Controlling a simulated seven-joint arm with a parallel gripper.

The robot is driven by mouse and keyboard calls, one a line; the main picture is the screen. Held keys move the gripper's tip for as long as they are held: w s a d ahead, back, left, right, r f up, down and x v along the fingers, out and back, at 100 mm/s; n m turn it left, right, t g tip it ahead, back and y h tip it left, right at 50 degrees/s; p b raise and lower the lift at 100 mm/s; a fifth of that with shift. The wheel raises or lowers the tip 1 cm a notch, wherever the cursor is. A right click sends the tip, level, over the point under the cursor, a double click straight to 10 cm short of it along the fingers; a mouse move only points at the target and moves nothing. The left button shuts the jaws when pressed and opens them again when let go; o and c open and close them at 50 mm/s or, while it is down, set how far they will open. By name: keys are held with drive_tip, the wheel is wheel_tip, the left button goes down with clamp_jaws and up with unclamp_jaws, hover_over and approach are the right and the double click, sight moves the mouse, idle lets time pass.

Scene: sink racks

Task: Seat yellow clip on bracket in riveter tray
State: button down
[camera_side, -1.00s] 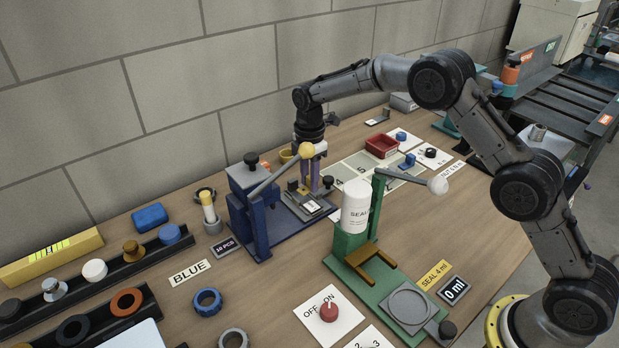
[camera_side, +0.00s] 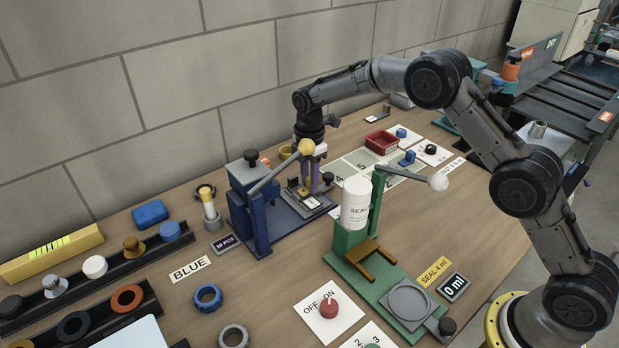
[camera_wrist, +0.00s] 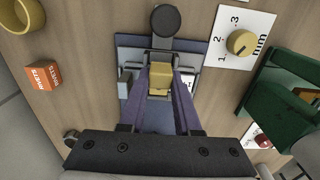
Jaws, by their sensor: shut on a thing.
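The riveter is a blue press with a long lever ending in a yellow ball (camera_side: 306,147), in the middle of the side view. Its grey tray (camera_side: 313,203) lies on the blue base, under my gripper (camera_side: 314,178). In the wrist view the purple fingers of my gripper (camera_wrist: 161,84) point down at the tray and are shut on the yellow clip (camera_wrist: 160,71). The clip is low, over or at the tray. The fingers and clip hide most of the bracket, so I cannot tell whether the clip touches it.
A black knob (camera_wrist: 166,20) stands at the tray's end. The green sealing press (camera_side: 350,241) stands close on the right in the side view. A yellow cup (camera_wrist: 20,14) and an orange rivets box (camera_wrist: 42,76) are left in the wrist view. Bare table lies between.

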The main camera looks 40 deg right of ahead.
drive_tip(key=c, duration=0.5)
unclamp_jaws()
drive_tip(key=shift+c, duration=0.2)
wheel_tip(320, 180, up, 14)
